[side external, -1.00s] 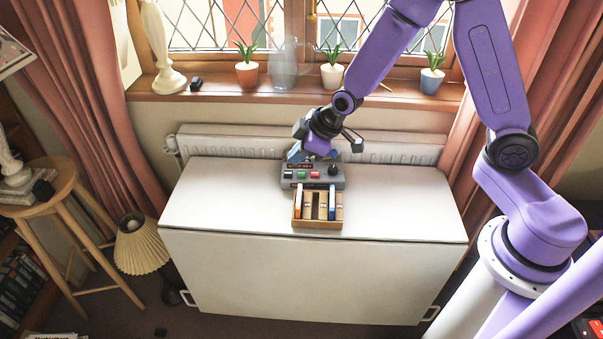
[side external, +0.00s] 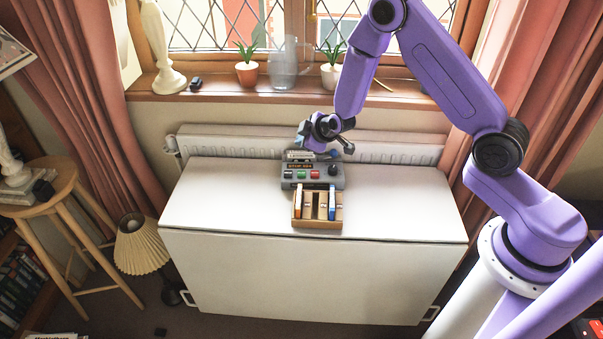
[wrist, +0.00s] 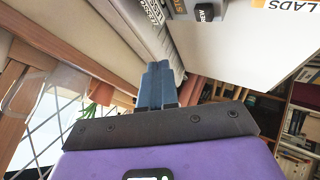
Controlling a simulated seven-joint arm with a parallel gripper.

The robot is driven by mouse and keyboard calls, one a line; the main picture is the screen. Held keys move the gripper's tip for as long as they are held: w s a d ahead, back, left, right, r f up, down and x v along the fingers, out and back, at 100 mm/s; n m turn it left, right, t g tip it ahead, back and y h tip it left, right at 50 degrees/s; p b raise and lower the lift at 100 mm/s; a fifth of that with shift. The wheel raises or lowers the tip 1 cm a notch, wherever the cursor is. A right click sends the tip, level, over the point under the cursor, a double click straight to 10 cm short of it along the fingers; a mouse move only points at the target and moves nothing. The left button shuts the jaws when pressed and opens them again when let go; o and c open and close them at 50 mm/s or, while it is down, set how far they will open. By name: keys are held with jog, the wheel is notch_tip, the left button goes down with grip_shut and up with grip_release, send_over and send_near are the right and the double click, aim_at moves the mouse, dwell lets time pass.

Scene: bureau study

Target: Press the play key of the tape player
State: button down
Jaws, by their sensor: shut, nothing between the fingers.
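The grey tape player (side external: 335,183) stands at the back of the white table. Its front row has a dark key (side external: 288,175), a green key (side external: 301,174) and a red key (side external: 314,174), with a black knob at the right; the key labels are too small to read. A small display above the keys seems to read STOP. My gripper (side external: 302,136) is above and behind the player's back edge, apart from the keys. In the wrist view its blue fingers (wrist: 158,72) are together and empty. Part of the player (wrist: 181,10) shows at that view's top edge.
A cardboard tray (side external: 317,224) with several upright cassettes stands directly in front of the player. A radiator (side external: 400,150) and a sill with potted plants (side external: 247,73) lie behind the table (side external: 230,205). The tabletop is clear on both sides.

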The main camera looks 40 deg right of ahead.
aim_at(303, 175)
jog(key=shift+f, duration=4.4)
jog(key=shift+f, duration=0.15)
jog(key=shift+f, duration=0.3)
jog(key=shift+f, duration=0.5)
jog(key=shift+r, duration=0.95)
jog(key=shift+r, duration=2.5)
